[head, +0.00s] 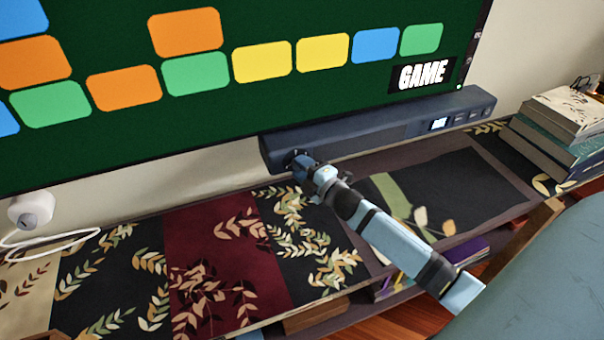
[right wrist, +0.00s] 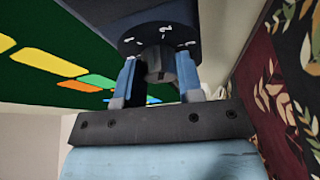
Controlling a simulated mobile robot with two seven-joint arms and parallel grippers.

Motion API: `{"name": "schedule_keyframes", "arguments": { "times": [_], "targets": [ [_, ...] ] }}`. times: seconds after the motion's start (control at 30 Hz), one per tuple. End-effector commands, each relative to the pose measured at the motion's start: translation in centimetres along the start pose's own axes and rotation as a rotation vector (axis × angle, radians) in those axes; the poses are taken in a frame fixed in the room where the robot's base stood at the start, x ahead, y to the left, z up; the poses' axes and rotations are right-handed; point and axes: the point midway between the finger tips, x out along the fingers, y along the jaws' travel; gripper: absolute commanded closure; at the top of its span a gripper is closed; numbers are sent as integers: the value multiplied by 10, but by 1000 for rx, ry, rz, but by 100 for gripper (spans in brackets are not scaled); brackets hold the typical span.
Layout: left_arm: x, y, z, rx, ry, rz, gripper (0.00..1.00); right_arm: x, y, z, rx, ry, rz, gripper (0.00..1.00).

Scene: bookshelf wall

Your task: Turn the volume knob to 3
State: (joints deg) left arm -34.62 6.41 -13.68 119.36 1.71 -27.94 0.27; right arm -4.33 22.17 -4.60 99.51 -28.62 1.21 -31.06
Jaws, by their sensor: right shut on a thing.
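The dark blue soundbar (head: 375,132) stands on the shelf below the screen. Its volume knob (right wrist: 160,66) is a dark round piece in the right wrist view, with white marks around it on a dark dial face (right wrist: 150,38). The marks are too small and tilted to read surely, and I cannot tell which one the knob points at. My right gripper (head: 300,163) reaches the soundbar's left end. In the right wrist view my right gripper (right wrist: 158,72) has its two blue fingers shut on the knob's sides. The head view hides the knob behind the gripper. My left gripper is not in view.
A screen (head: 200,110) with coloured tiles and the word GAME is just above the soundbar. Patterned mats (head: 215,265) cover the shelf. Stacked books (head: 560,130) stand at the right. A white round device (head: 30,210) with a cable is at the left.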

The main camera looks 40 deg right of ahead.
Motion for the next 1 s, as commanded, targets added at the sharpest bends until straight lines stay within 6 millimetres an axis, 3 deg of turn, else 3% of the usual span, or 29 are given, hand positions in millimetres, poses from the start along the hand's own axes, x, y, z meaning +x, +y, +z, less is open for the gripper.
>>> {"name": "schedule_keyframes", "arguments": {
  "times": [0.5, 1.0],
  "targets": [
    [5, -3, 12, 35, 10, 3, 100, 0, -3, 0, 455, -2, 189, 89],
    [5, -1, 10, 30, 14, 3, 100, 1, -3, -1, 831, -2, 346, 89]
  ]
}}
